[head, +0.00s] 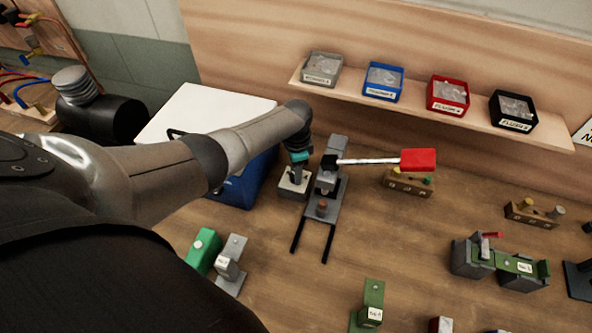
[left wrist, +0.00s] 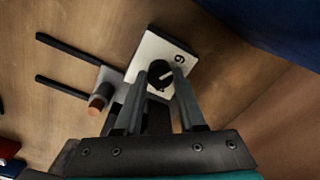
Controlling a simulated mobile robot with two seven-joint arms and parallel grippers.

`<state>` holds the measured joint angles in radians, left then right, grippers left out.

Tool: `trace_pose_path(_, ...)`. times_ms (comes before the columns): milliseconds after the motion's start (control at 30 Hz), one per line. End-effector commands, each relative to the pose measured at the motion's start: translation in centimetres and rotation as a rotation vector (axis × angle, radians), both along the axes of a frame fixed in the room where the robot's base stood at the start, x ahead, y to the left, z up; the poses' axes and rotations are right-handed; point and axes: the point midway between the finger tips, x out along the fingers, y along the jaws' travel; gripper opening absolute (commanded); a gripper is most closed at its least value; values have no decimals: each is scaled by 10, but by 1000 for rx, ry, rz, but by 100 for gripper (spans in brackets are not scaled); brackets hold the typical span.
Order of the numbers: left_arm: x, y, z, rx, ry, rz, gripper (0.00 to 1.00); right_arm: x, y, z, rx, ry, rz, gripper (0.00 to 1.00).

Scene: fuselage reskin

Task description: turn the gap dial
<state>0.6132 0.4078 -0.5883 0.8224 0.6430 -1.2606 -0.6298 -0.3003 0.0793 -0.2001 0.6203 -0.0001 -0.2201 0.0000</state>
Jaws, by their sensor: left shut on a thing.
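The gap dial is a round black knob with a pale pointer line (left wrist: 160,74) on a white plate (left wrist: 150,48) marked with a dark digit. In the head view the pale dial base (head: 294,184) sits on the bench, left of a grey machine. My left gripper (left wrist: 157,85) comes down from above, its two fingers on either side of the knob, shut on it. In the head view my left gripper (head: 297,172) hides most of the knob. My right gripper is not in view.
The grey machine (head: 327,180) with a red-handled lever (head: 418,160) and two dark rails stands close right of the dial. A blue box with a white lid (head: 205,108) is behind left. Several bins stand on a shelf (head: 445,118). Green-grey fixtures (head: 500,264) stand right.

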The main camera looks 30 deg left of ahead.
Motion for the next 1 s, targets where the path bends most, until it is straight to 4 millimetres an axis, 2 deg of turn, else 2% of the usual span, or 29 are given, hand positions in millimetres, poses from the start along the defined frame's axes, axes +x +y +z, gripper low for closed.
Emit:
trace_pose_path(167,0,2,1,3,1,3,0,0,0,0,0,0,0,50)
trace_pose_path(200,0,2,1,3,1,3,40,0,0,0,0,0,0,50)
trace_pose_path(467,0,1,0,1,0,1,69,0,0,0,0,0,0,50)
trace_pose_path(767,0,0,2,-1,-1,0,69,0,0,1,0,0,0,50)
trace_pose_path(1000,0,0,28,0,-3,-2,69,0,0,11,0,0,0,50)
